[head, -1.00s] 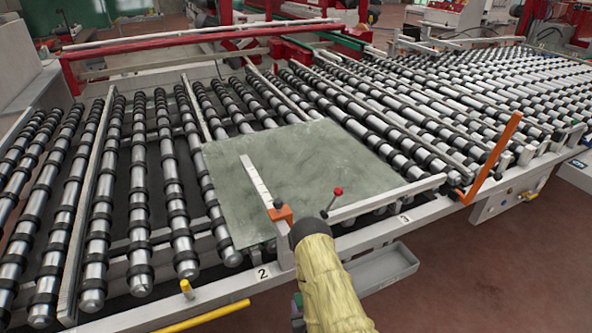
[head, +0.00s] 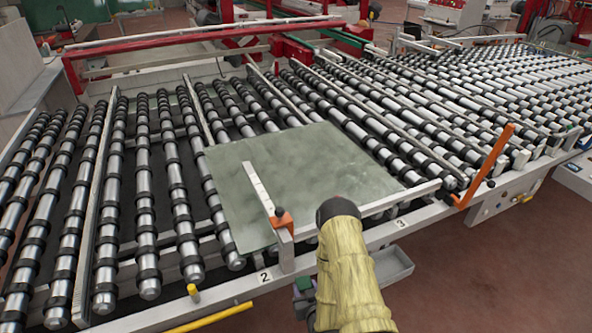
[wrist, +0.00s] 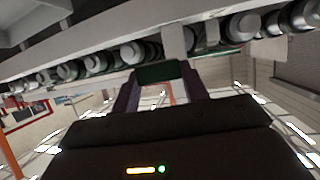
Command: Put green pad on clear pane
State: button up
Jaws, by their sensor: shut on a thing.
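The clear pane (head: 305,170) lies flat on the rollers and looks greenish-grey. A pale stop bar with an orange clamp crosses its near left part. My gripper (wrist: 160,86) is shut on the green pad (wrist: 158,72), a small dark green block between the fingertips in the wrist view. The wrist view looks up at the underside of the conveyor's front edge, with the pad just below it. In the head view my yellow-sleeved arm hides most of the gripper, low in front of the front rail.
The orange clamp (head: 281,217) and an upright orange bar (head: 487,168) rise at the conveyor's front edge. The front rail (head: 225,288) lies between my gripper and the pane. A grey tray (head: 395,268) hangs below the rail, right of my arm.

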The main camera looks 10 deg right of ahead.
jog(key=w+d+r+n+y, duration=0.1)
jog(key=w+d+r, duration=0.2)
jog(key=w+r, duration=0.2)
jog(key=w+d+r+n+y, duration=0.1)
jog(key=w+d+r, duration=0.2)
jog(key=w+r, duration=0.3)
notch_tip(320, 180, up, 3)
jog(key=shift+d+r, duration=0.2)
jog(key=shift+d, duration=0.2)
